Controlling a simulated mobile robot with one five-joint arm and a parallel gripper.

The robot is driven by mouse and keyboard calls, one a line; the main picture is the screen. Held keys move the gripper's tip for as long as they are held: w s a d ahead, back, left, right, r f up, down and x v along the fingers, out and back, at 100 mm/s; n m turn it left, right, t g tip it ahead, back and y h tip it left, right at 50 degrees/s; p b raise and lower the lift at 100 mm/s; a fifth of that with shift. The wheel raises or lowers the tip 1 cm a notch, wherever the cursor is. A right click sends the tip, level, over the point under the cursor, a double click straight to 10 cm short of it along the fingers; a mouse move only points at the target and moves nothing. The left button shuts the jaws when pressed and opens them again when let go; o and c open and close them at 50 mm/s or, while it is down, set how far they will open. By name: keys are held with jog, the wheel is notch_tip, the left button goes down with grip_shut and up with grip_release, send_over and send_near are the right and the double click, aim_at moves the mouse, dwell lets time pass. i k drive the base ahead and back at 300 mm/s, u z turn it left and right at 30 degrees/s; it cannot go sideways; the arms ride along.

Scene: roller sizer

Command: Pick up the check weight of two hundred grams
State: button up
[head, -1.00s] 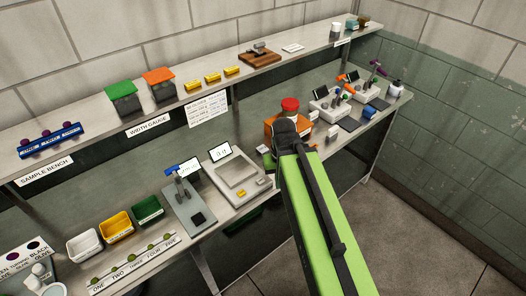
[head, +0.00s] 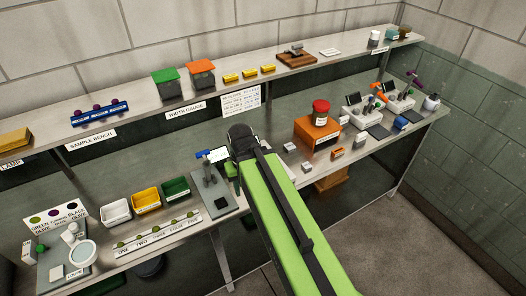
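No check weight can be told for certain, as no weight marking is readable. Three yellow blocks (head: 249,74) lie in a row on the upper shelf. Several small whitish and orange blocks (head: 306,167) lie apart on the lower bench, right of my arm. My green arm reaches in from the bottom, and its dark end, with my gripper (head: 238,148), is over the lower bench beside the grey press-like device (head: 211,190). The fingers do not show clearly, so I cannot tell whether they are open or hold anything. My arm hides the bench behind it.
An orange box with a red-lidded jar (head: 320,112) stands right of my arm. White, yellow and green bins (head: 146,200) stand to the left, behind a numbered strip (head: 160,233). Tool stands (head: 360,112) fill the right end. The upper shelf (head: 135,105) overhangs the back.

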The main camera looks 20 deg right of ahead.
aim_at(289, 147)
jog(key=u, duration=1.15)
jog(key=k, duration=0.15)
jog(key=u, duration=1.75)
jog(key=k, duration=1.8)
jog(key=z, duration=1.05)
jog(key=i, duration=1.05)
jog(key=u, duration=0.15)
